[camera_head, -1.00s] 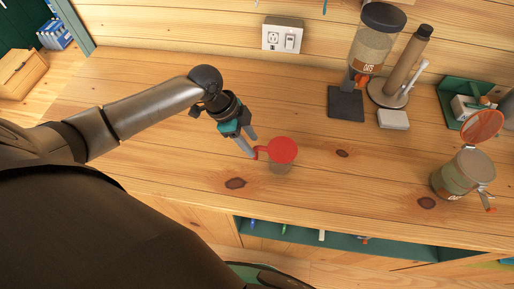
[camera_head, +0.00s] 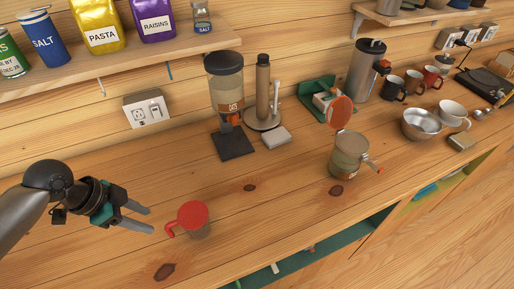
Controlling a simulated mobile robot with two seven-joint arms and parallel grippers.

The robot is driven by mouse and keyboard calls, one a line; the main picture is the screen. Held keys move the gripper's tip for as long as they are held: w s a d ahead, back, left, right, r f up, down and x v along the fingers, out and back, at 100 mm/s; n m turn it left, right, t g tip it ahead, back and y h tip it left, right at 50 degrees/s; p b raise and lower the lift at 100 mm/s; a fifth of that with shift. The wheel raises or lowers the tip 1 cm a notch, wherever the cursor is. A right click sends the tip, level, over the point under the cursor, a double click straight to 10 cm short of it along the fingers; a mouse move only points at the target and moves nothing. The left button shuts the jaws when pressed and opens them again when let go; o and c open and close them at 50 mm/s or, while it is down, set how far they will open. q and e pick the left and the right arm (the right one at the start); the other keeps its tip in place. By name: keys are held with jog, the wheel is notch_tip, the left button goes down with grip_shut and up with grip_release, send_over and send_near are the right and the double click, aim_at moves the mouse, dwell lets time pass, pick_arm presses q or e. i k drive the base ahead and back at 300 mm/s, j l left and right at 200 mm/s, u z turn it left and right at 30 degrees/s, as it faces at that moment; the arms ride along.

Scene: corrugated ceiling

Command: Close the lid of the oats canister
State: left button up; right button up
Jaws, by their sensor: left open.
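I cannot read the canister's label. My left gripper (camera_head: 150,219) is open and empty, low over the counter at the left, well away from the canister. Its fingertips point right, close to the handle of a red round-topped item (camera_head: 193,214). My right gripper is not in view.
A green organizer (camera_head: 314,88) is behind the canister. A metal bowl (camera_head: 421,125) and mugs are to the right. Counter between red item and canister is clear.

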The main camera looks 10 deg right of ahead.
aim_at(339, 111)
jog(key=i+l+z, duration=0.15)
jog(key=l+z, duration=0.15)
jog(key=z, duration=0.2)
jog(key=i+l+z, duration=0.25)
jog(key=z, duration=0.2)
